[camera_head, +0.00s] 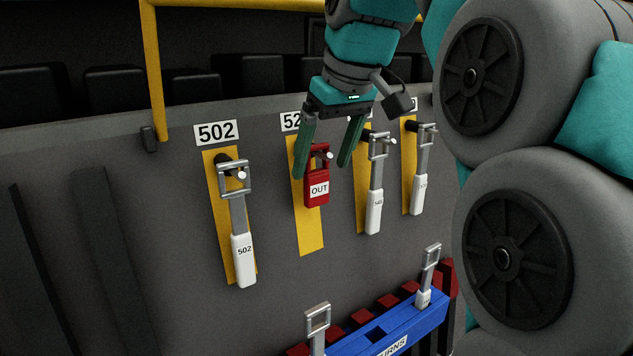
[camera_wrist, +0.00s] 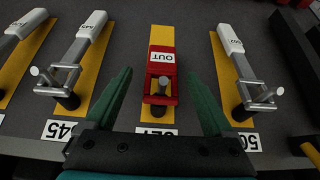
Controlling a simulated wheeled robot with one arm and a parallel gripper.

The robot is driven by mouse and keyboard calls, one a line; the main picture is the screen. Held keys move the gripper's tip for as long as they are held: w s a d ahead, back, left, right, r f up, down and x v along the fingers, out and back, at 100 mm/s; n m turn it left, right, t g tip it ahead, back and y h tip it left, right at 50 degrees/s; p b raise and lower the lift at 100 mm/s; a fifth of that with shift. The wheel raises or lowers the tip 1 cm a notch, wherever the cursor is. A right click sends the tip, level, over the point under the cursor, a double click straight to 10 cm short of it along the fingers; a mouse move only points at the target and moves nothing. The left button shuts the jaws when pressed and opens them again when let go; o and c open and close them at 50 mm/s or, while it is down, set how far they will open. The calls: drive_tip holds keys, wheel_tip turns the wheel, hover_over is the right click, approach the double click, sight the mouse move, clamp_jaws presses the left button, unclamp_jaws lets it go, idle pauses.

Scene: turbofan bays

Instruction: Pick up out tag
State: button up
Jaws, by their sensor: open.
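The red out tag (camera_head: 316,190) hangs on a peg over a yellow strip on the grey panel, under a number label that my gripper partly covers. It has a white "OUT" plate and a red loop at its top. In the wrist view the out tag (camera_wrist: 162,75) lies between my two fingers. My gripper (camera_head: 322,172) is open, with one green finger on each side of the tag's upper part. The gripper also shows in the wrist view (camera_wrist: 163,88), where gaps show between both fingers and the tag. I cannot tell the depth left to the panel.
A white 502 tag (camera_head: 243,245) hangs at left; two more white tags (camera_head: 374,205) (camera_head: 419,190) hang at right. A blue returns rack (camera_head: 400,325) holding white tags sits below. A yellow rail (camera_head: 153,75) stands at upper left.

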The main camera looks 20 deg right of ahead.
sight(317, 173)
drive_tip(key=shift+s+x, duration=0.2)
drive_tip(key=shift+x, duration=1)
drive_tip(key=shift+s+x, duration=0.2)
drive_tip(key=shift+x, duration=1)
drive_tip(key=shift+w+f, duration=0.15)
drive_tip(key=shift+f, duration=0.25)
clamp_jaws()
drive_tip(key=shift+r, duration=0.15)
drive_tip(key=shift+w+r, duration=0.1)
drive_tip(key=shift+r, duration=0.55)
drive_tip(key=s+d, duration=0.2)
drive_tip(key=s, duration=0.6)
drive_tip(key=s+d+b, duration=0.1)
drive_tip(key=s+d, duration=0.2)
drive_tip(key=s, duration=0.6)
drive_tip(key=shift+d+b, duration=0.25)
drive_tip(key=shift+b, duration=0.05)
